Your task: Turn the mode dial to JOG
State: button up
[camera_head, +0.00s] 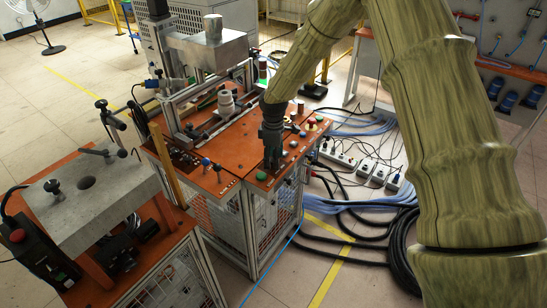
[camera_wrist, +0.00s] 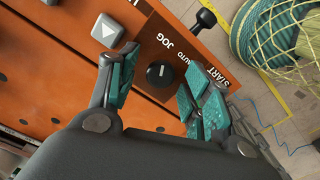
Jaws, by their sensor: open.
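The mode dial (camera_wrist: 159,74) is a round black knob with a small white mark, set in the orange panel (camera_wrist: 60,75). The JOG label (camera_wrist: 168,46) is printed above it in the wrist view, with a partly covered AUTO label (camera_wrist: 188,60) to its right. My gripper (camera_wrist: 153,82) is open, with one teal-padded finger on each side of the dial in the picture. I cannot tell whether either finger touches it. In the head view my gripper (camera_head: 271,157) is low over the console's right part and hides the dial.
A pale square button with a triangle (camera_wrist: 107,30) and a black ball knob (camera_wrist: 205,18) are near the dial. A green button (camera_head: 261,175) is beside my gripper and a red button (camera_head: 311,119) behind it. Cables (camera_head: 350,225) lie on the floor at right.

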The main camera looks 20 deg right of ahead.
notch_tip(320, 180, up, 12)
dwell(0.6)
